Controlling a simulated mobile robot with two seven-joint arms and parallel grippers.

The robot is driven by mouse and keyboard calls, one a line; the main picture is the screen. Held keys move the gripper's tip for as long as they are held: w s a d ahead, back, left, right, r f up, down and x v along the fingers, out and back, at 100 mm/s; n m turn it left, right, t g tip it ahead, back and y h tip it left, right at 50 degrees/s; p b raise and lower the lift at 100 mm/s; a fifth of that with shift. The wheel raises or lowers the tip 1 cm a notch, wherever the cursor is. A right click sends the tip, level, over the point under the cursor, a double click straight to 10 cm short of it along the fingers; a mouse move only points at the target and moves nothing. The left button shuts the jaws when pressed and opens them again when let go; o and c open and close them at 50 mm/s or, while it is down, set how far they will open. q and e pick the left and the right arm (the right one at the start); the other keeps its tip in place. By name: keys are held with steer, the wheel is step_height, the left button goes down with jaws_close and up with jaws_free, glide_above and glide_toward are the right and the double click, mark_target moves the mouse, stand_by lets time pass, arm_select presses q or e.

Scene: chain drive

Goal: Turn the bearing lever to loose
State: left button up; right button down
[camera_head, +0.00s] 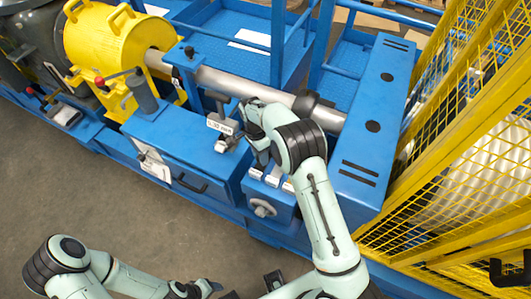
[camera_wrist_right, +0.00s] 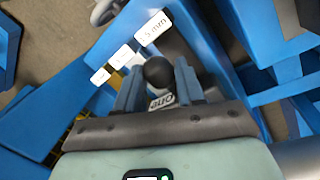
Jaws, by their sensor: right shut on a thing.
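In the right wrist view, a round black knob (camera_wrist_right: 158,72) sits between the two blue fingers of my right gripper (camera_wrist_right: 159,85). The fingers are shut on this knob, which appears to be the bearing lever's end. A white tag with partly hidden lettering (camera_wrist_right: 161,102) shows just below the knob. In the head view, my right gripper (camera_head: 262,157) reaches down at the blue machine, and my own arm hides the knob there. The lever's shaft and its set position cannot be made out. My left gripper (camera_head: 200,289) is small and partly cut off at the bottom edge.
White size labels (camera_head: 271,180) stand on the blue box beside my right gripper. A grey shaft (camera_head: 220,80) runs behind it to the yellow drum (camera_head: 105,40). A yellow mesh fence (camera_head: 450,160) closes off the right. Open floor (camera_head: 90,185) lies front left.

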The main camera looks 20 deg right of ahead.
arm_select(q)
steer(key=shift+w+r, duration=0.3)
steer(key=shift+r, duration=0.15)
arm_select(e)
steer(key=shift+w+r+m, duration=0.1)
steer(key=shift+w+m, duration=0.2)
steer(key=shift+m, duration=0.2)
steer(key=c, duration=0.7)
jaws_free()
steer(key=shift+a, duration=0.1)
arm_select(q)
steer(key=shift+w+r+p, duration=0.9)
steer(key=shift+r+p, duration=0.25)
steer(key=shift+r, duration=0.05)
arm_select(e)
steer(key=w+r, duration=0.1)
steer(key=r, duration=0.7)
steer(key=w+r, duration=0.1)
steer(key=r, duration=0.4)
steer(key=shift+w+a, duration=0.1)
steer(key=shift+w, duration=0.2)
